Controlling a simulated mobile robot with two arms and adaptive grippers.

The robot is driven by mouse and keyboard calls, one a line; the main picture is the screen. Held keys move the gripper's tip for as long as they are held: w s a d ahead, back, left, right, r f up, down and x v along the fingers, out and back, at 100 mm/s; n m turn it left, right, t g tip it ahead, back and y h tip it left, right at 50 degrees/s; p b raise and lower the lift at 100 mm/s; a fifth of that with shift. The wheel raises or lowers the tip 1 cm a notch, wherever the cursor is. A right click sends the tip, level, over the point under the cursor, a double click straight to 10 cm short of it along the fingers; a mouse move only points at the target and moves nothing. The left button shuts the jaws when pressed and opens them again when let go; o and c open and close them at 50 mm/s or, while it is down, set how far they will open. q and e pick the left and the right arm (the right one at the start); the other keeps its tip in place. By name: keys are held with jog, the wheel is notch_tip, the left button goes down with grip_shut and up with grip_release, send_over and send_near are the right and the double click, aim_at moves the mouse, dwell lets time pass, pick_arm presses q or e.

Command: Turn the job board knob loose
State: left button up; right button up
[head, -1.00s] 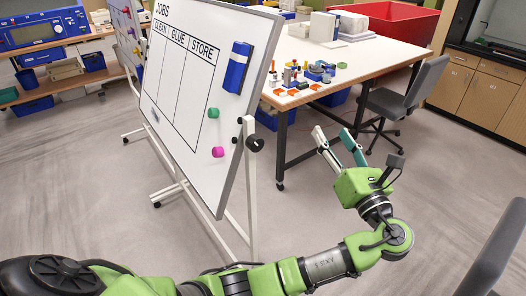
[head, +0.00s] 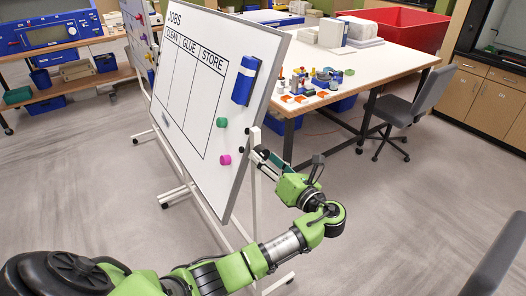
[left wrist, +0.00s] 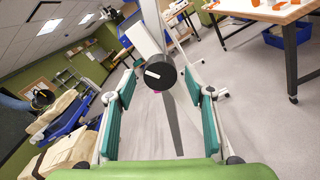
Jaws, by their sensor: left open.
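The job board (head: 190,95) is a white board on a wheeled stand, with columns headed CLEAN, GLUE and STORE. Its round black knob (left wrist: 160,74) with a pale mark shows in the left wrist view, ahead and between my left fingertips. In the head view the knob is largely hidden by my left gripper (head: 270,158), which is at the board's right edge. My left gripper (left wrist: 163,92) is open, its teal-padded fingers on either side of the knob; I cannot tell whether they touch it. My right gripper is not in view.
A blue eraser-like block (head: 245,80), a green magnet (head: 222,122) and a pink magnet (head: 225,160) are on the board. A table (head: 395,75) with small coloured objects stands behind, with a grey chair (head: 425,95) beside it.

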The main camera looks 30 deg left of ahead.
pick_arm(q)
jog(key=shift+x, duration=0.85)
jog(key=shift+w, duration=0.1)
jog(key=shift+a, duration=0.1)
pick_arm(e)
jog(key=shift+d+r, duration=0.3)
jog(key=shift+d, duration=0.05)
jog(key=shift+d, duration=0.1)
pick_arm(q)
jog(key=c, duration=1.1)
